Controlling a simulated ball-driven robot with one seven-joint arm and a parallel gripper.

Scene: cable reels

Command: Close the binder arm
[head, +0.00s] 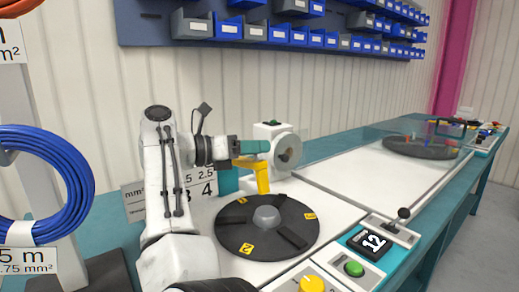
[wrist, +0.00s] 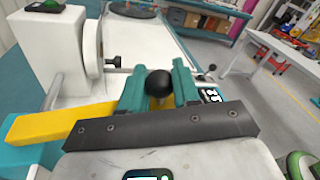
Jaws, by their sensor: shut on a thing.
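The binder arm is a yellow bar (head: 262,178) beside the white binder unit (head: 270,130) in the head view. In the wrist view its yellow bar (wrist: 45,117) runs in from the left and passes behind the dark plate of my gripper. A black ball knob (wrist: 158,83) sits between my teal fingers, with a bit of yellow below it. My gripper (head: 262,147) is shut on the binder arm at this knob, just left of the unit's round grey disc (head: 286,151). In the wrist view the binder unit (wrist: 45,45) stands at the upper left. My gripper hides part of the arm.
A black turntable (head: 235,235) with yellow labels lies in front of the binder. A control panel with a yellow knob (head: 312,285), a green button (head: 354,269) and a display (head: 370,243) is at the right front. Blue cable (head: 75,180) hangs at left. The white bench (head: 350,170) extends right.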

